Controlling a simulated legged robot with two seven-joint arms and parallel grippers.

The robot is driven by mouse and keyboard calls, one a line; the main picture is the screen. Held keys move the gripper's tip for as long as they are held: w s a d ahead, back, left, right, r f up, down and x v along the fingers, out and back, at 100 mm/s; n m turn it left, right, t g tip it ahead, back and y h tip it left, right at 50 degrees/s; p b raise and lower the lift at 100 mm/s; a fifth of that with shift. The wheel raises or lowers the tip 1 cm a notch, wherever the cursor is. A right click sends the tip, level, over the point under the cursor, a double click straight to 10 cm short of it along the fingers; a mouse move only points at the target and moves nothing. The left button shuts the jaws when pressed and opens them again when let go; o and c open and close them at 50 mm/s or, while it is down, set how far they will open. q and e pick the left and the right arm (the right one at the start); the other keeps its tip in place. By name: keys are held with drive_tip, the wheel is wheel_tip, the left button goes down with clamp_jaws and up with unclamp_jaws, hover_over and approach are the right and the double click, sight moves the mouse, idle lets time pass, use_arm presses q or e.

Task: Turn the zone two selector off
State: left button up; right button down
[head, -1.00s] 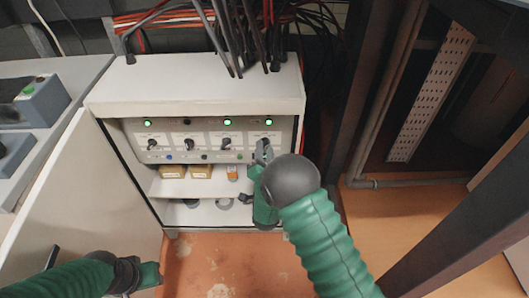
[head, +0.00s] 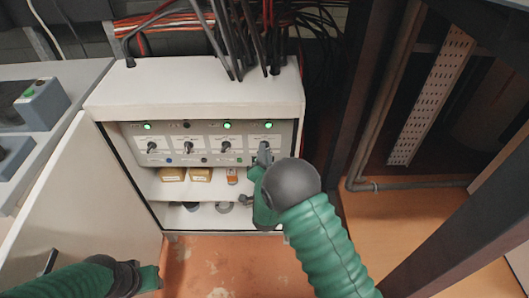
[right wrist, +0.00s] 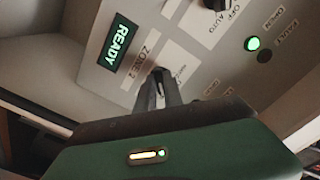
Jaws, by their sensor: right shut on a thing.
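The control panel (head: 205,140) sits in the open white cabinet and carries a row of black selector knobs. My right gripper (head: 264,152) is at the rightmost knob. In the right wrist view its fingers (right wrist: 160,88) are shut on the zone two selector, beside the printed "ZONE 2" label (right wrist: 141,63). The fingers hide most of that knob, so its setting cannot be read. Another selector (right wrist: 214,4), with OFF and AUTO printed by it, shows at the top. My left gripper (head: 148,279) is low at the left, away from the panel; its jaw opening is unclear.
Indicator lamps (head: 227,125) line the panel top; most are lit green, one is dark. Shelves below hold small yellow boxes (head: 200,174). The cabinet door (head: 85,210) stands open at left. Cables (head: 240,40) hang above. A dark post (head: 357,90) stands at right.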

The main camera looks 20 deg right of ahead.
drive_tip(key=shift+n, duration=0.3)
drive_tip(key=shift+n+p, duration=1.75)
drive_tip(key=shift+n, duration=2.35)
drive_tip(key=c, duration=1.5)
unclamp_jaws()
drive_tip(key=shift+o, duration=0.2)
